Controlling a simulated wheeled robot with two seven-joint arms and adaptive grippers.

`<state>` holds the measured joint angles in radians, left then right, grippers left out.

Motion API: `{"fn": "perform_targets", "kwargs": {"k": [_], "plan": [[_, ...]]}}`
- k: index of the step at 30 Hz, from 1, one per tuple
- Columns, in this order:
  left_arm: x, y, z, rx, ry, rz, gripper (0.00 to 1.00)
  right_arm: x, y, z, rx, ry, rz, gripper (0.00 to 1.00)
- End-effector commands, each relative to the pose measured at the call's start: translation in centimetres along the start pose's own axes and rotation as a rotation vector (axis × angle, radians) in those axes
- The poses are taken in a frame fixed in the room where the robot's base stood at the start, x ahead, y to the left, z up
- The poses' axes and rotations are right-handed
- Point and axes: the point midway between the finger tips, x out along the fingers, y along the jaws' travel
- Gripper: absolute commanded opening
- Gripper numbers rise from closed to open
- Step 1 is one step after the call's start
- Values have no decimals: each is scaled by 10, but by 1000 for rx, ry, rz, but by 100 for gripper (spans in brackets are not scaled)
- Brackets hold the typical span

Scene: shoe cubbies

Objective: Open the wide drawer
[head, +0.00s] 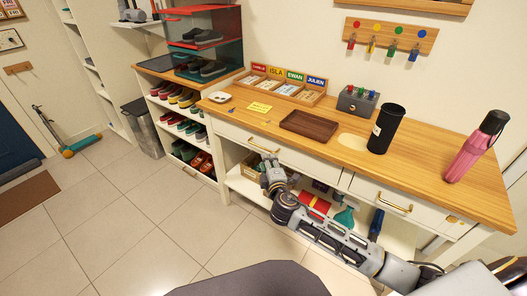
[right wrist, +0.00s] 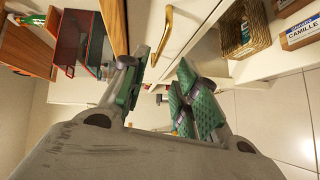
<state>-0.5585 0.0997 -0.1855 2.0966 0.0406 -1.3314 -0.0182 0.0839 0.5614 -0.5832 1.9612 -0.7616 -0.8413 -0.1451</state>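The wide drawer (head: 300,160) is the long white front under the left part of the wooden console top. It looks shut. Its brass bar handle (head: 263,146) shows just above my right gripper (head: 270,168). In the right wrist view the handle (right wrist: 164,36) lies beyond the fingertips. There, the green-padded fingers of my right gripper (right wrist: 163,68) stand apart with nothing between them. They appear short of the handle; contact is not visible. My left gripper is not in view.
A narrower drawer with a brass handle (head: 395,207) is at the right. On top stand a brown tray (head: 309,125), a black cup (head: 386,128) and a pink bottle (head: 477,146). Below, a shelf holds a wicker basket (right wrist: 246,28) and a red item (head: 315,203). The floor in front is clear.

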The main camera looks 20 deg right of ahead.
Motion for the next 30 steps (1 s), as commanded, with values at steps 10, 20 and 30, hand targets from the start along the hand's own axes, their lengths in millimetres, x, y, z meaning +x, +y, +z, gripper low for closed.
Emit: {"fn": "perform_targets", "kwargs": {"k": [10,20,30], "plan": [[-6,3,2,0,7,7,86,32,0,0,0,-1,2,30],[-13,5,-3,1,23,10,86,62,0,0,-1,-1,1,30],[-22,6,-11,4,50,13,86,88,0,0,1,-1,0,30]]}}
